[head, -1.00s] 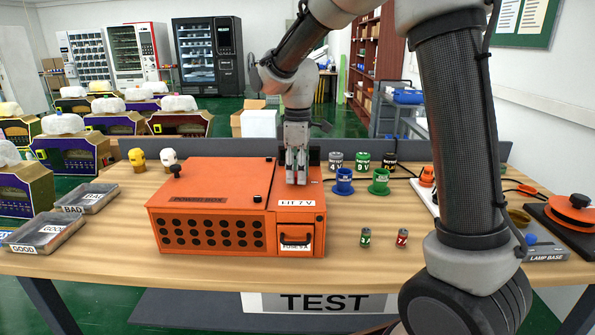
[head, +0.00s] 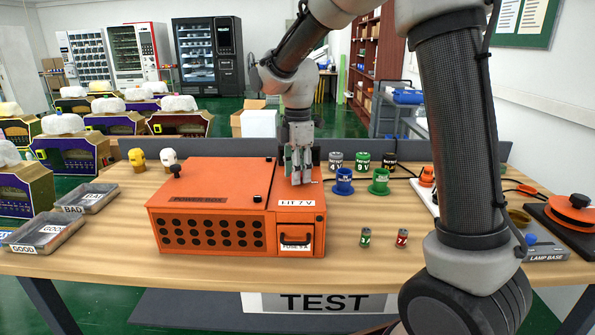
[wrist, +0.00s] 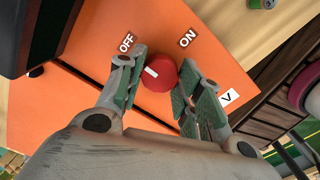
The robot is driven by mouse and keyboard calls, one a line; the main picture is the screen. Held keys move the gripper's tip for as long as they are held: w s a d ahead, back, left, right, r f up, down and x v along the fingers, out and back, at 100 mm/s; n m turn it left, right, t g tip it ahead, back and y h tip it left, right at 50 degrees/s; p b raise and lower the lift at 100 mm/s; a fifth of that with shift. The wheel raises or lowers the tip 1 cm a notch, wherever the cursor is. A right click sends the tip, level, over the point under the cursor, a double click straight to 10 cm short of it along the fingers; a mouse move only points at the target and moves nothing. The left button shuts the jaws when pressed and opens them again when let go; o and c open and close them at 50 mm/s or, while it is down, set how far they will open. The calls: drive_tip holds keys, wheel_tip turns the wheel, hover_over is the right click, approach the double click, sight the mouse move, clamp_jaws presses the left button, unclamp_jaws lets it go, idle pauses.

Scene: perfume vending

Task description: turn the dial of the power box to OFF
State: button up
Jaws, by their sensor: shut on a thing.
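The orange power box (head: 210,175) stands on the table, its top facing up. In the wrist view, its round red dial (wrist: 160,73) sits on the orange top, with a white mark on its left half pointing left and slightly up. The OFF label (wrist: 126,42) is to the upper left of the dial and the ON label (wrist: 187,38) to the upper right. My gripper (wrist: 160,78) is shut on the dial, one finger on each side. In the head view, my gripper (head: 300,180) points down at the box's right part and hides the dial.
Two small batteries (head: 383,238) stand to the right of the box, with green and blue spools (head: 379,182) and several cans behind. Trays (head: 45,232) lie at the left. The table's front middle is clear.

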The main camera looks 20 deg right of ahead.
idle(0.3)
drive_tip(key=o, duration=1)
drive_tip(key=shift+o, duration=0.2)
drive_tip(key=shift+r, duration=0.1)
wheel_tip(320, 180, up, 12)
